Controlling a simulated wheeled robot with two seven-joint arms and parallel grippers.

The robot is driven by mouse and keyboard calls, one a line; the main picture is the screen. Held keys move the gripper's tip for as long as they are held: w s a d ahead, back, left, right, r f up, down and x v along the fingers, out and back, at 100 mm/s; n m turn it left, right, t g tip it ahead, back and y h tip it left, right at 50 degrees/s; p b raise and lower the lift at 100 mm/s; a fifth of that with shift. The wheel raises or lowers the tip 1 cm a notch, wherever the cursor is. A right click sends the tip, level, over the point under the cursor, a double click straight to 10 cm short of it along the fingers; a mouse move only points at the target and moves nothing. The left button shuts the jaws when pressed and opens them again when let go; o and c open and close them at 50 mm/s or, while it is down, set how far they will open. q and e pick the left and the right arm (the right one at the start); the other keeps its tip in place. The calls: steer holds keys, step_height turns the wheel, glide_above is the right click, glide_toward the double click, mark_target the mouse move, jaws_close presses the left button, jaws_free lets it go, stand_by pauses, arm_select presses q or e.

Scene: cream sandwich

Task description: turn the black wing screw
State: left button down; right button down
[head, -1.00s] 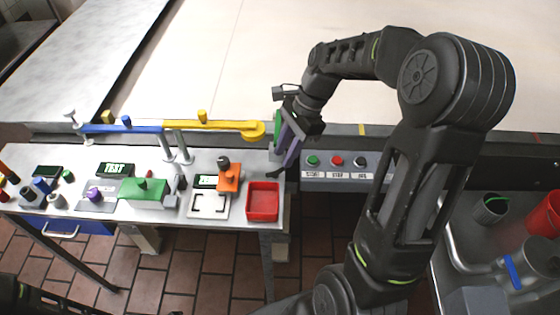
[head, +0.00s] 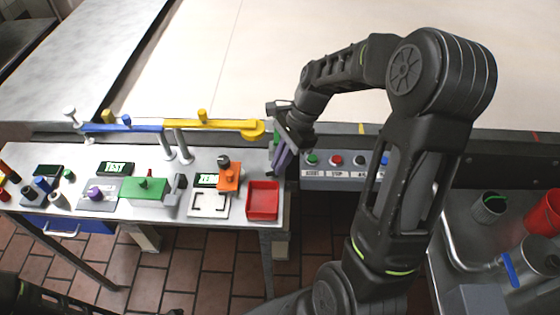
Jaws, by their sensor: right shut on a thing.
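My right gripper (head: 280,160) points down at the right end of the workbench, beside the yellow arm's hooked end. Its jaws are shut on a small dark part there, which I take to be the black wing screw. The fingers hide most of it, so its wings and angle cannot be made out. My left gripper is not in view; only part of a dark arm shows at the bottom left.
A red tray (head: 263,201) and an orange clamp (head: 229,178) stand left of the gripper. A yellow arm (head: 211,125) and a blue arm (head: 122,128) run along the bench's back. A button panel (head: 336,172) lies to the right. The large pale surface behind is clear.

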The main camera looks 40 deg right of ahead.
stand_by(0.4)
steer(key=shift+w+r+n+g, duration=0.15)
steer(key=shift+n+g, duration=0.15)
steer(key=shift+n, duration=0.4)
steer(key=shift+n+g+p, duration=0.3)
steer(key=shift+n+p, duration=0.05)
steer(key=shift+n, duration=0.45)
steer(key=c, duration=1.6)
jaws_free()
steer(key=shift+o, duration=0.2)
steer(key=b+v, duration=0.1)
steer(key=v, duration=0.6)
steer(key=shift+r, duration=0.3)
steer(key=shift+d, duration=0.15)
